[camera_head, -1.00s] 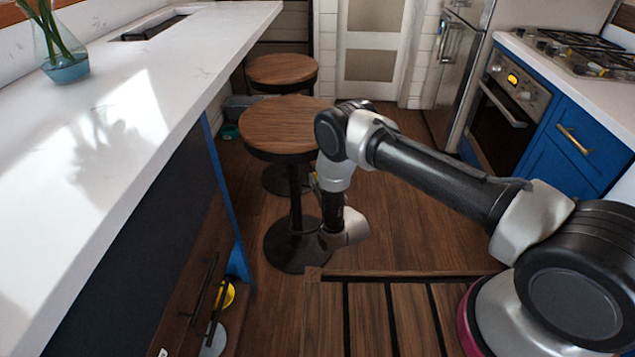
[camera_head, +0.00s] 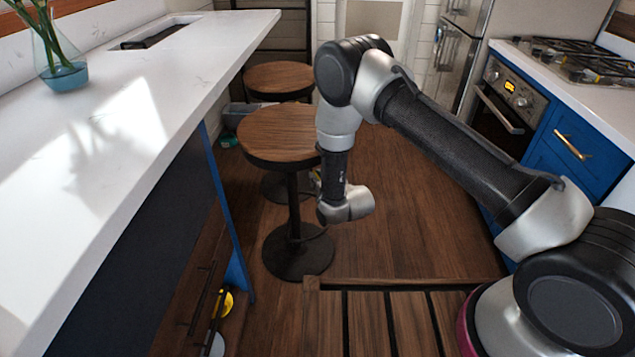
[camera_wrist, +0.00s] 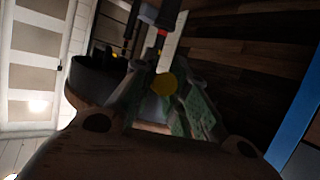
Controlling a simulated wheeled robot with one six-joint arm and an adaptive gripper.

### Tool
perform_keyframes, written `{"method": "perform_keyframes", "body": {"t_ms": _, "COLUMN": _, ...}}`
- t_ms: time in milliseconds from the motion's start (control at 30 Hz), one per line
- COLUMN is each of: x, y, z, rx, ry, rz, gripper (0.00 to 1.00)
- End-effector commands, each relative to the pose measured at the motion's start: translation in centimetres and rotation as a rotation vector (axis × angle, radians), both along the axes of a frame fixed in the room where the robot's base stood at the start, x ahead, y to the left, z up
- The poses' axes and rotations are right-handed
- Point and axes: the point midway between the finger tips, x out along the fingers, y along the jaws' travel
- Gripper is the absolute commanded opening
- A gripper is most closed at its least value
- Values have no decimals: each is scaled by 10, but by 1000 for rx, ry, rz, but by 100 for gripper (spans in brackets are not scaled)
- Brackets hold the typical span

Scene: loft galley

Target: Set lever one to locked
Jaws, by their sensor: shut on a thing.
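In the wrist view, my gripper (camera_wrist: 165,105) reaches up from the bottom with greenish finger pads. A round yellow knob (camera_wrist: 164,84) sits between the fingertips, and the gripper is shut on it. A dark rod with a red band (camera_wrist: 160,38) stands just beyond the knob; I cannot tell whether they are joined. In the head view, my arm hides the fingers, and only a small patch of yellow-green shows beside the wrist. I cannot read any lever number or locked mark.
Two round wooden stools (camera_head: 282,135) stand left of my arm. A long white counter (camera_head: 130,120) runs along the left, with dark bar handles and a yellow disc (camera_head: 226,302) below it. An oven (camera_head: 505,95) and blue cabinets (camera_head: 575,150) line the right. Floor shows between.

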Motion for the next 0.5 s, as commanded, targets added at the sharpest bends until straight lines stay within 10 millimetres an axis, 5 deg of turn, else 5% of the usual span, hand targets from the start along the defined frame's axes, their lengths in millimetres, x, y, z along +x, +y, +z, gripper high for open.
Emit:
{"method": "perform_keyframes", "body": {"t_ms": 133, "x": 1, "y": 1, "z": 2, "rx": 3, "ry": -5, "rz": -1, "gripper": 0}}
{"method": "perform_keyframes", "body": {"t_ms": 167, "x": 1, "y": 1, "z": 2, "rx": 3, "ry": -5, "rz": -1, "gripper": 19}}
{"method": "perform_keyframes", "body": {"t_ms": 267, "x": 1, "y": 1, "z": 2, "rx": 3, "ry": -5, "rz": -1, "gripper": 37}}
{"method": "perform_keyframes", "body": {"t_ms": 500, "x": 1, "y": 0, "z": 1, "rx": 2, "ry": -4, "rz": -1, "gripper": 37}}
